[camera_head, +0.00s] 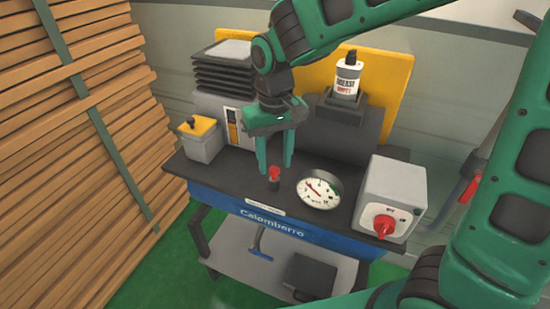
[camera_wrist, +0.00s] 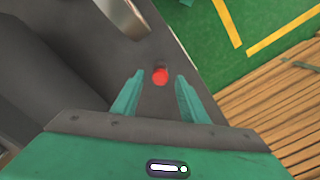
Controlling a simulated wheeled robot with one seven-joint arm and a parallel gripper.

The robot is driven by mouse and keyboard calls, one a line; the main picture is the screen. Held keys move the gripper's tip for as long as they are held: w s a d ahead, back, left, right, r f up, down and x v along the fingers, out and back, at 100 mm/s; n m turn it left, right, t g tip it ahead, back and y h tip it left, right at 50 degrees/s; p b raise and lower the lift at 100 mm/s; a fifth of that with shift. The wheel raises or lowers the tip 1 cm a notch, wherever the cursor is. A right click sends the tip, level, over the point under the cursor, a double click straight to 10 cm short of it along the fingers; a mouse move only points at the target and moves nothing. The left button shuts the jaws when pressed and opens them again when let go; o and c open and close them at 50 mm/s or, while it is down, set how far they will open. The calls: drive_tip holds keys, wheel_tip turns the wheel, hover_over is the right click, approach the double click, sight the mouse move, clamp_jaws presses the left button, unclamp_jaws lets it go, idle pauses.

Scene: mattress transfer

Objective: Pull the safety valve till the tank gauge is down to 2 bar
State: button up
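The safety valve (camera_head: 274,173) is a small red-topped knob standing on the dark top of the blue bench unit. It also shows in the wrist view (camera_wrist: 160,76), just beyond and between the two fingertips. My gripper (camera_head: 275,172) points down over it with its green fingers apart; in the wrist view the gripper (camera_wrist: 157,80) is open, with nothing held between the fingers. I cannot tell if the fingertips are level with the valve. The tank gauge (camera_head: 319,189) is a round white dial with a red needle right of the valve, pointing up and left; its numbers are too small to read.
A grey switch box (camera_head: 395,188) with a red rotary knob stands right of the gauge. A yellow-topped box (camera_head: 200,138) is at the left, and a ribbed grey machine (camera_head: 224,75) behind. A white bottle (camera_head: 347,77) stands at the back. Stacked planks fill the left side.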

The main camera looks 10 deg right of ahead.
sight(275, 169)
drive_tip(key=shift+w+r, duration=0.1)
drive_tip(key=shift+r, duration=0.5)
wheel_tip(275, 169, up, 10)
drive_tip(key=shift+f, duration=0.25)
